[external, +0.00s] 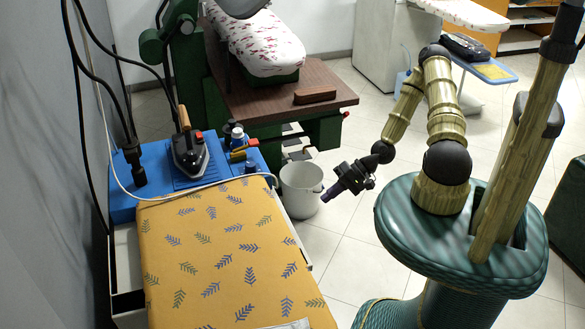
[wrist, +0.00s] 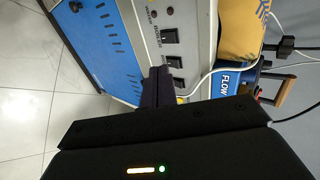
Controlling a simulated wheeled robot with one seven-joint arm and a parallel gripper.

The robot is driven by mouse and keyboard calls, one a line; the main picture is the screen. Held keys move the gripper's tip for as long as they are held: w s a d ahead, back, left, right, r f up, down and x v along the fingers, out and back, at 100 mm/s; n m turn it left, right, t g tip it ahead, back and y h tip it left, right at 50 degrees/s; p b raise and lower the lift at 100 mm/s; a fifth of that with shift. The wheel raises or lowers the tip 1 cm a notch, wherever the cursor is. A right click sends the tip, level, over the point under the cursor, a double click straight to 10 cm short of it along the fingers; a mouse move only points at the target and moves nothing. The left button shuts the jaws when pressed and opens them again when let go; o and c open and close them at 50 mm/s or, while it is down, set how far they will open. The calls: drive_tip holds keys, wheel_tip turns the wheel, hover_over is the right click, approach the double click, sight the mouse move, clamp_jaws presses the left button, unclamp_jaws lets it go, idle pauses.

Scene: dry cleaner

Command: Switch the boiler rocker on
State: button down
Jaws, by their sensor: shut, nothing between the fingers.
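In the wrist view a light grey control panel (wrist: 187,14) carries black rocker switches: an upper rocker (wrist: 169,36), a middle rocker (wrist: 174,61) and a lower rocker (wrist: 179,82) partly beside my fingers. In the external view my gripper (external: 328,196) points left toward the ironing table; the panel is hidden there.
A yellow leaf-patterned ironing board (external: 220,255) and a blue tray with an iron (external: 188,153) are at the left. A white bucket (external: 301,189) stands on the floor near my gripper. A pale cable (wrist: 215,68) crosses beside the panel. A blue perforated door (wrist: 98,45) is left of it.

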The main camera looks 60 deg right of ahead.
idle(0.3)
drive_tip(key=shift+t+y, duration=0.8)
drive_tip(key=f+b, duration=0.2)
drive_tip(key=b, duration=0.1)
drive_tip(key=s+d+f+b, duration=0.1)
drive_tip(key=f+b, duration=0.1)
drive_tip(key=shift+d+f, duration=0.1)
drive_tip(key=shift+w, duration=0.1)
drive_tip(key=r+x, duration=0.1)
drive_tip(key=x, duration=1.2)
drive_tip(key=shift+w+a+p, duration=0.35)
drive_tip(key=shift+w+a, duration=0.05)
drive_tip(key=shift+a, duration=0.05)
drive_tip(key=shift+f, duration=0.15)
